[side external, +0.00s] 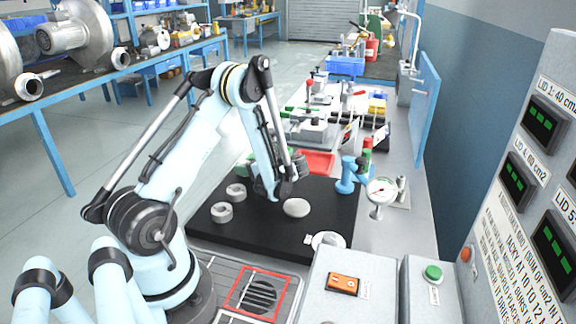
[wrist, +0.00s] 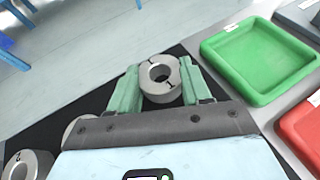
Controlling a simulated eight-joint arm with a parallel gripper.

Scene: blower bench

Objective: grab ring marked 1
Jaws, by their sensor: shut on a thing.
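A grey metal ring (wrist: 148,88) with a central hole and dark marks on its top sits between the green fingers of my gripper (wrist: 160,84) in the wrist view. The fingers are shut on its two sides. I cannot read a number on it. I cannot tell whether it is lifted off the black mat. In the side view my forearm largely hides the gripper and this ring. Two more grey rings stand on the mat, one at the back (side external: 236,192) and one nearer (side external: 222,213). In the wrist view a ring with an unclear dark mark (wrist: 28,166) is at the lower left.
A pale round disc (side external: 296,208) lies on the black mat (side external: 330,205). A green tray (wrist: 262,55) and a red tray (wrist: 303,135) are right of the gripper. A blue fitting (side external: 346,180) and a gauge (side external: 382,192) stand at the mat's right.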

